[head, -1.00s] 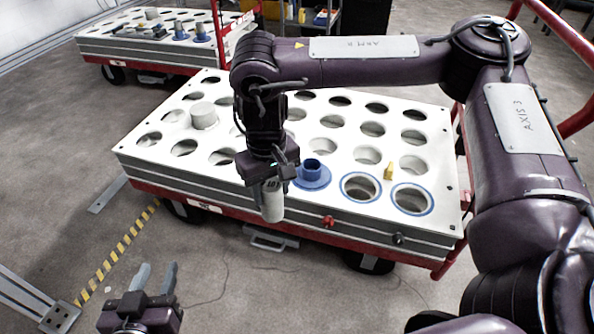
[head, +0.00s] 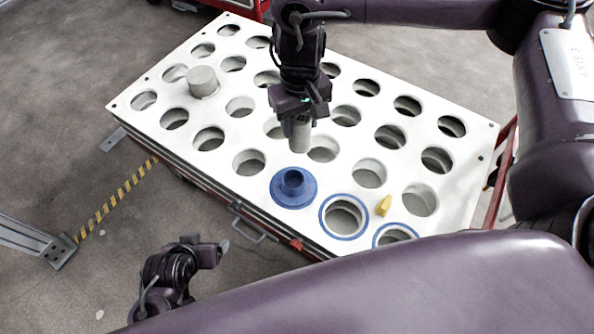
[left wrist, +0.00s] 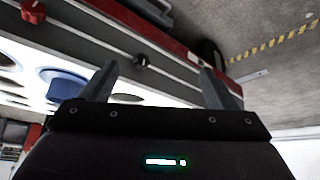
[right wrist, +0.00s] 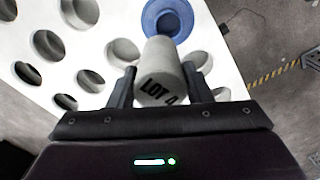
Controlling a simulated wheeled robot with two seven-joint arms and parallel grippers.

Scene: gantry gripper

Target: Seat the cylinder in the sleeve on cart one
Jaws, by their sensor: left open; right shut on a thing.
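My right gripper (head: 297,108) is shut on a grey cylinder (head: 299,138), held upright above the white top of the cart (head: 225,185). In the right wrist view the cylinder (right wrist: 158,75) carries dark "LOT" lettering. The blue flanged sleeve (head: 294,187) sits in the cart top, just nearer the front edge than the cylinder; it also shows in the right wrist view (right wrist: 168,18). The cylinder appears apart from the sleeve. My left gripper (head: 222,247) is low beside the front of the cart; in the left wrist view its fingers (left wrist: 160,85) are spread and empty.
The cart top has several round holes. A pale cylinder (head: 203,82) stands at its left. A yellow piece (head: 384,205) lies between a blue-ringed hole (head: 343,216) and a plain one. A handle (head: 248,228) juts from the cart's front. Striped floor tape (head: 115,200) lies left.

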